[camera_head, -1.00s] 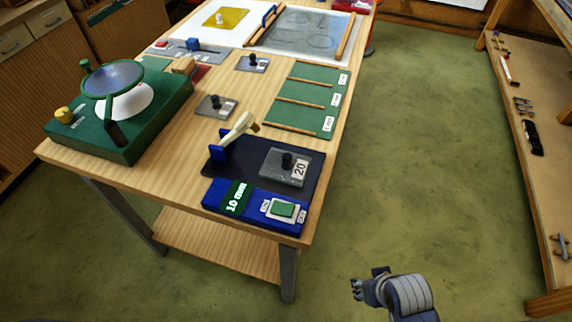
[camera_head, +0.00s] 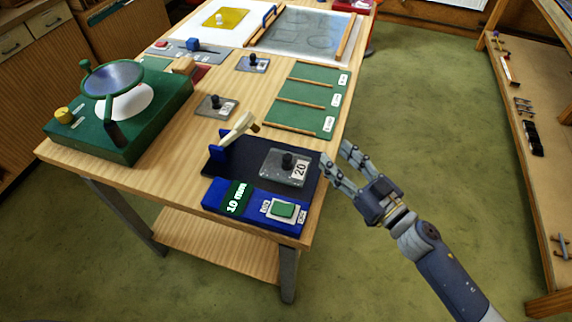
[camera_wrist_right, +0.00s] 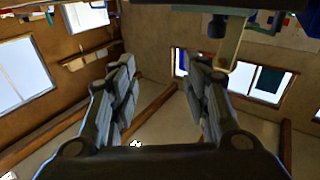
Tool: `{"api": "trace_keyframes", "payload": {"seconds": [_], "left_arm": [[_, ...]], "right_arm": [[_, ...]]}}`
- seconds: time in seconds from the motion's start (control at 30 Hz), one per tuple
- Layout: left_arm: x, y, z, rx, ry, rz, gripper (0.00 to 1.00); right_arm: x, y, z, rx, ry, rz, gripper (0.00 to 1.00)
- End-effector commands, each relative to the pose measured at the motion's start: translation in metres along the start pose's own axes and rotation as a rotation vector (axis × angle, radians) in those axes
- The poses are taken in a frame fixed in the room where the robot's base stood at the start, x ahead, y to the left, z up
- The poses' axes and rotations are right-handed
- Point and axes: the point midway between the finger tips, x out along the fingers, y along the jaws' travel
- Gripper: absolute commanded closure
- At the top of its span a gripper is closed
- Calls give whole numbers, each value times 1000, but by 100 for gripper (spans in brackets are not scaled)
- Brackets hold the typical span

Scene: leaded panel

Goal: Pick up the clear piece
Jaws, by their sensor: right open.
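One clear piece (camera_head: 273,172), with a "20" label, lies on a dark navy pad. Another clear piece (camera_head: 229,110) lies on bare wood further back, and a third clear piece (camera_head: 263,67) lies beyond it. I cannot tell which one the task means. My right gripper (camera_head: 335,157) is open and empty, just right of the table's edge, beside the "20" piece and apart from it. Its spread fingers also show in the right wrist view (camera_wrist_right: 160,66). My left gripper is out of view.
The blue device front (camera_head: 213,193) has a green button, and a cream lever (camera_head: 239,127) stands behind the "20" piece. A green rack (camera_head: 292,119) with wooden strips lies behind. A green lamp box (camera_head: 118,138) stands left.

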Motion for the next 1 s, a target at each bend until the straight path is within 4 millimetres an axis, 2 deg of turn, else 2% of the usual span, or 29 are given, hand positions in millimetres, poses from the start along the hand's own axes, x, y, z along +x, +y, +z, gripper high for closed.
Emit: {"api": "trace_keyframes", "payload": {"seconds": [0.1, 0.2, 0.37, 0.6, 0.87, 1.0], "left_arm": [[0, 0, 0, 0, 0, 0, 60], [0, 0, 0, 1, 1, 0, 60], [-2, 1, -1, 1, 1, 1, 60], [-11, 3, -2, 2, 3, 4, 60], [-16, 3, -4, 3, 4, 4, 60], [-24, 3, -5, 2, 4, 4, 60]], "right_arm": [[-1, -20, 10, 3, -17, -176, 57], [-6, -32, 18, 18, -41, -278, 57], [-6, -42, 24, 31, -65, -349, 57], [28, -56, 25, 35, -64, -355, 57], [48, -64, 25, 33, -65, -355, 57], [67, -71, 21, 34, -63, -354, 57]]}}
